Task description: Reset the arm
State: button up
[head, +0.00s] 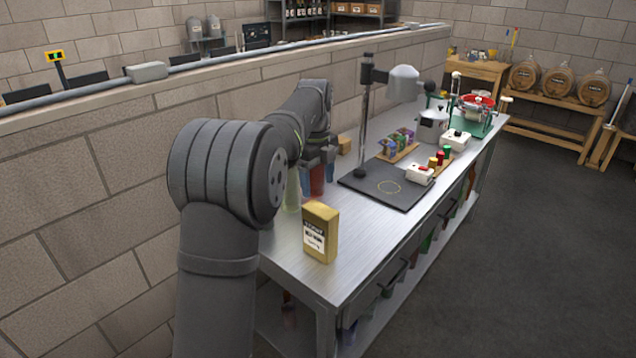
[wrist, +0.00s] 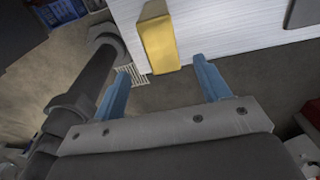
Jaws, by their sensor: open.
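My gripper (wrist: 161,72) shows in the wrist view with its two blue fingers wide apart and nothing held between them. A yellow tin (wrist: 160,42) stands on the bench just beyond the fingertips, apart from them. In the head view my arm reaches along the wall side of the bench. The yellow tin (head: 320,232) with a dark and white label stands upright at the near end of the bench.
A block wall (head: 90,170) runs along the left. Open floor (head: 540,230) lies right.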

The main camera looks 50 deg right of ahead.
jog(key=shift+s+f, duration=0.15)
jog(key=shift+f, duration=2.05)
jog(key=shift+s+f, duration=0.15)
jog(key=shift+f, duration=2.05)
jog(key=shift+f, duration=1.7)
notch_tip(320, 180, up, 4)
jog(key=shift+r, duration=0.1)
jog(key=s+r, duration=0.7)
jog(key=s, duration=0.4)
jog(key=n, duration=0.4)
send_over(320, 208)
jog(key=w+a, duration=1.2)
jog(key=a, duration=0.1)
jog(key=f, duration=0.1)
jog(key=w+a+n, duration=0.2)
jog(key=w+a, duration=0.5)
jog(key=a, duration=0.3)
jog(key=w+a+f+n, duration=0.1)
jog(key=w+a+n, duration=0.1)
jog(key=w+a, duration=0.6)
jog(key=shift+w+a+f, duration=0.25)
jog(key=shift+w+a, duration=0.05)
jog(key=shift+a, duration=1.1)
